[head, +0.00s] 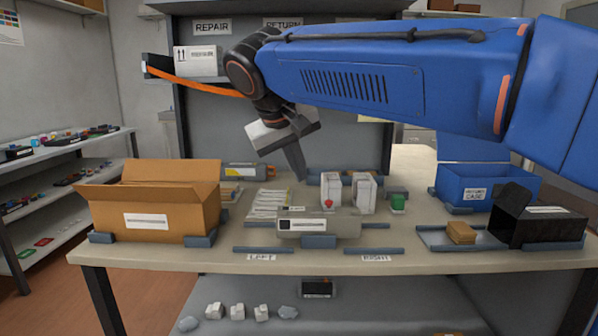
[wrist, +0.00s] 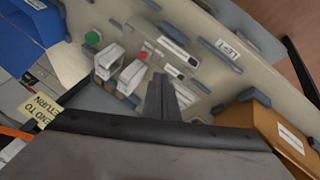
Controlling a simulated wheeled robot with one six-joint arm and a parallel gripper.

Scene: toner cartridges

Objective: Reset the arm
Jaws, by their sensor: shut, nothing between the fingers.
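My arm reaches in from the right of the head view. My gripper (head: 296,165) hangs above the back middle of the table, tilted down, its fingers together and empty. In the wrist view my gripper (wrist: 166,98) shows its dark fingers close together over the table, with nothing between them. A grey toner cartridge (head: 300,226) lies at the front middle of the table (head: 225,262), apart from the gripper. Two white boxes (head: 364,194) stand behind it, with a red knob near one and a green one to the right.
An open cardboard box (head: 165,222) stands at left. A blue bin (head: 478,187) stands at back right. A black open box (head: 540,228) lies at right beside a tray with a small brown block (head: 461,232). A shelf with a white box (head: 196,61) rises behind the table.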

